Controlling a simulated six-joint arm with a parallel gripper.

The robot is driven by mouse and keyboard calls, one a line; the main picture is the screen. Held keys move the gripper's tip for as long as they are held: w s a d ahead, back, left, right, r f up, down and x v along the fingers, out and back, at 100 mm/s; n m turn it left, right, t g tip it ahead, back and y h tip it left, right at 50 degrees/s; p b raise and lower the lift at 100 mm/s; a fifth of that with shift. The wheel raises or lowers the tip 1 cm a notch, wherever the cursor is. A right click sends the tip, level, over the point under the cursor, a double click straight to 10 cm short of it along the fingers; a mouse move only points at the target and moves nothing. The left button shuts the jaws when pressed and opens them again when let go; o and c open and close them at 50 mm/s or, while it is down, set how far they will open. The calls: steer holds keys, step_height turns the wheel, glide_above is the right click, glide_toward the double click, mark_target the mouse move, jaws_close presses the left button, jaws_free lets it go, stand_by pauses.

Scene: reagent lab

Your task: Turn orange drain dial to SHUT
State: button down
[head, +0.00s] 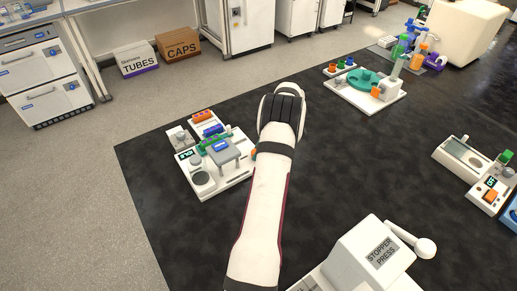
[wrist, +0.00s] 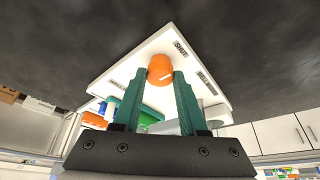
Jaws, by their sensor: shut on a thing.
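The orange dial (wrist: 160,66) is on the edge of a white station panel (wrist: 140,60) in the wrist view. My gripper (wrist: 160,77), with green fingers, is shut on it, one finger on each side. A label reading SHUT (wrist: 181,47) is beside the dial; a second label (wrist: 206,83) farther along is hard to read. A small white mark shows low on the dial. In the head view a sliver of orange (head: 254,154) shows beside my arm, at the right side of the white station (head: 233,186); my arm hides the fingers.
The station carries a green rack, a grey stand (head: 223,152) and orange and blue blocks. A stopper press (head: 370,255) stands at the front right. A station with a green turntable (head: 362,79) is behind right. Dark bench top between them is clear.

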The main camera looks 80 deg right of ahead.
steer(key=shift+f, duration=0.1)
steer(key=shift+c, duration=2.2)
jaws_free()
steer(key=v, duration=1.6)
steer(key=shift+w, duration=0.1)
